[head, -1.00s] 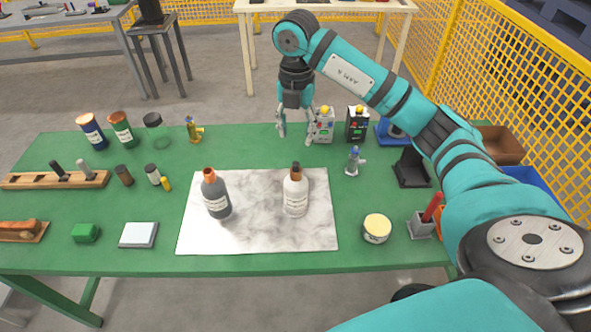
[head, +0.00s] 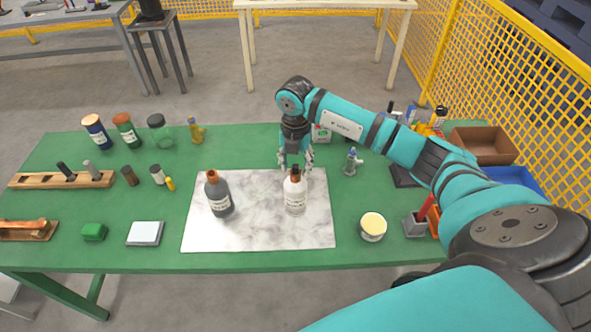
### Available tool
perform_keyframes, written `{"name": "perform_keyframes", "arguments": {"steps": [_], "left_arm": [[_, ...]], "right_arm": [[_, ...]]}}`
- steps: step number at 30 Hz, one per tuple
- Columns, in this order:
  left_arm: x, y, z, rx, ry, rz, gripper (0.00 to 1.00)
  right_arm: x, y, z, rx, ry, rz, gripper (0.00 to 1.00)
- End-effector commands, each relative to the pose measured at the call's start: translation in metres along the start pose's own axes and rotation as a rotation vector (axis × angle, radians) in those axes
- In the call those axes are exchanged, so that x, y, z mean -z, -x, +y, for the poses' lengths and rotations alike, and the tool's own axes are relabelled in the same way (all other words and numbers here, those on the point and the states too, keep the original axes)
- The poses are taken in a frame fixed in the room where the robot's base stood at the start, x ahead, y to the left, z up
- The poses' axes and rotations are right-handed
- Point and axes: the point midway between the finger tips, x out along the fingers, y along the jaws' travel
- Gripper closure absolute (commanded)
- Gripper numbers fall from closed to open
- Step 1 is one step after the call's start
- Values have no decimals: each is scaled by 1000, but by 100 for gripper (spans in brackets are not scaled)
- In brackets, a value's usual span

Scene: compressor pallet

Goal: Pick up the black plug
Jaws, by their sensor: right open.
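A white bottle (head: 295,196) stands on the marble-patterned mat (head: 257,236), with a brown neck. The dark plug (head: 295,169) at its top is small and partly lost against my gripper. My right gripper (head: 296,163) points down over this bottle, open and empty, with its fingers around the bottle's top. I cannot tell whether they touch it. A dark grey bottle (head: 218,199) with an orange-brown top stands to the left on the mat. A black peg (head: 64,169) also sits in the wooden rack (head: 40,181) at the far left. My left gripper is not in view.
Jars (head: 127,132), a yellow fitting (head: 196,132) and small bottles stand at the back left. A small grey-blue bottle (head: 351,162) and a round tin (head: 373,226) stand right of the mat. My right arm covers part of the right side. The mat's front is clear.

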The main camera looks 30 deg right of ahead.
Motion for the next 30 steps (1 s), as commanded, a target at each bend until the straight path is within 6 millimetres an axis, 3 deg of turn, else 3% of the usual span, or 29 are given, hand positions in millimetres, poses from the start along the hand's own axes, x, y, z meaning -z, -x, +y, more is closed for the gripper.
{"name": "perform_keyframes", "arguments": {"steps": [2, 12, 23, 30], "left_arm": [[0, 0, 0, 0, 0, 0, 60], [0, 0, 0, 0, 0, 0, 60], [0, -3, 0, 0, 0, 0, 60], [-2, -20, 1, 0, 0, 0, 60]], "right_arm": [[0, 0, 0, 0, 0, 0, 55], [0, 0, 0, 0, -1, 0, 99], [-1, 3, 0, 0, -1, -1, 100], [-2, 26, 1, -4, 0, -4, 100]]}}
